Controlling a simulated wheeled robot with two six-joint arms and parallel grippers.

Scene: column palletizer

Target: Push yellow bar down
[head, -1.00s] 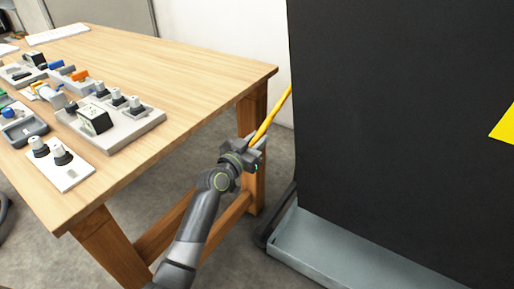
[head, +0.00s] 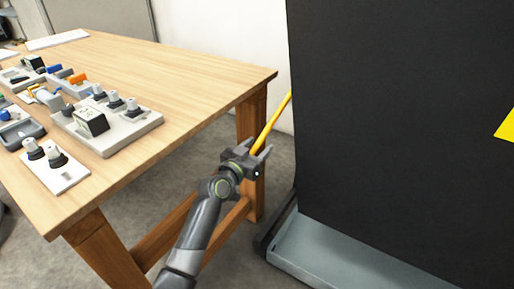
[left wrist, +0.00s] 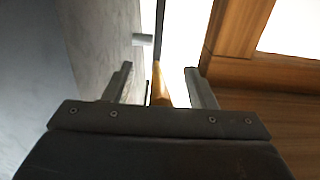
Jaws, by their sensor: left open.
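The yellow bar (head: 271,123) slants up and to the right between the table and the black panel in the head view. Its upper end passes behind the panel's edge. My left gripper (head: 260,152) is open at the bar's lower end. In the left wrist view the bar (left wrist: 159,86) shows between the two open fingers of my left gripper (left wrist: 159,82), apart from the right finger; whether it touches the left one I cannot tell. My right gripper is out of view.
A large black panel (head: 390,120) stands on the right above a grey metal base (head: 320,250). A wooden table (head: 180,75) on the left carries several small devices, including a box with knobs (head: 110,130). Grey floor lies between table and base.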

